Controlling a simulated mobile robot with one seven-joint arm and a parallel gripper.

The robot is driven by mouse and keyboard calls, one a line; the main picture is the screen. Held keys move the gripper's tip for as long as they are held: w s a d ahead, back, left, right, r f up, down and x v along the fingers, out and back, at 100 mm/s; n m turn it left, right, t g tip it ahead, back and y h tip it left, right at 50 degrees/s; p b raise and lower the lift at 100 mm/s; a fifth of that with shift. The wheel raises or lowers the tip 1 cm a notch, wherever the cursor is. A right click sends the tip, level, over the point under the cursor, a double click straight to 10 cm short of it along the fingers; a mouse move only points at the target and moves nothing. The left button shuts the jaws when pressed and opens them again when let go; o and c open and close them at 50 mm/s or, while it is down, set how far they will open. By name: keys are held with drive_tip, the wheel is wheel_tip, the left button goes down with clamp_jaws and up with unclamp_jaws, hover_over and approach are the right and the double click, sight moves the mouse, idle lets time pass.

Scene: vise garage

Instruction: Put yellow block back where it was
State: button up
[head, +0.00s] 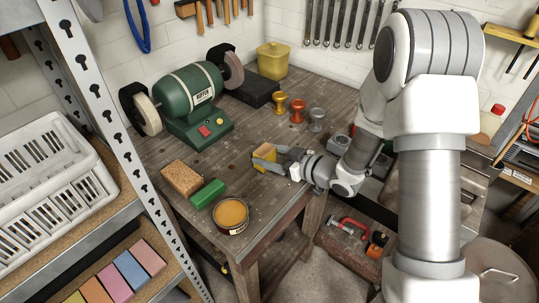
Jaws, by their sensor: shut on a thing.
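The yellow block (265,151) is at the fingertips of my gripper (268,160), over the middle right of the wooden workbench (160,153). My gripper reaches in from the right and is shut on the block. The fingers cover part of the block. I cannot tell whether the block touches the bench top.
A green buffer (190,98) stands at the back left. A brown block (182,178), green block (207,194) and round tin (231,215) sit near the front edge. Three small knob-like pieces (297,110) and a yellow lidded box (273,60) stand behind. Bare wood lies between.

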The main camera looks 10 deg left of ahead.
drive_tip(key=shift+f, duration=0.2)
drive_tip(key=o, duration=1.4)
drive_tip(key=shift+r, duration=0.1)
